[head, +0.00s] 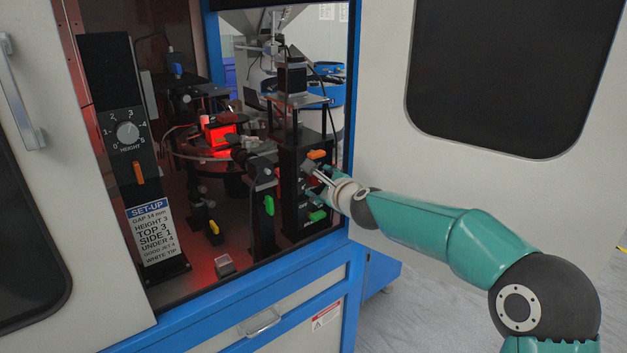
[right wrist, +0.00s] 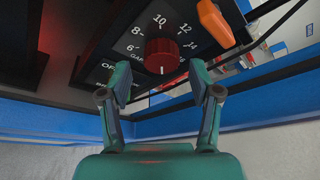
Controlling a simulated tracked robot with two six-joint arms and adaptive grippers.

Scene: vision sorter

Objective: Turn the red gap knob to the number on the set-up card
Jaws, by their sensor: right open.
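The red gap knob (right wrist: 160,57) is on a dark panel marked 6, 8, 10, 12 and 14 in the right wrist view. Its pointer is too small to read surely. My right gripper (right wrist: 160,82) is open and empty, its fingers left and right of the knob and apart from it. The set-up card (head: 150,230) reads GAP 14 mm. My left gripper is not in view.
A height knob (head: 127,131) is on the left post, above an orange lever (head: 139,172). An orange lever (right wrist: 215,23) is right of the dial, close to the right finger. The open white door (head: 385,130) stands beside my right arm. Green levers (head: 269,205) are nearby.

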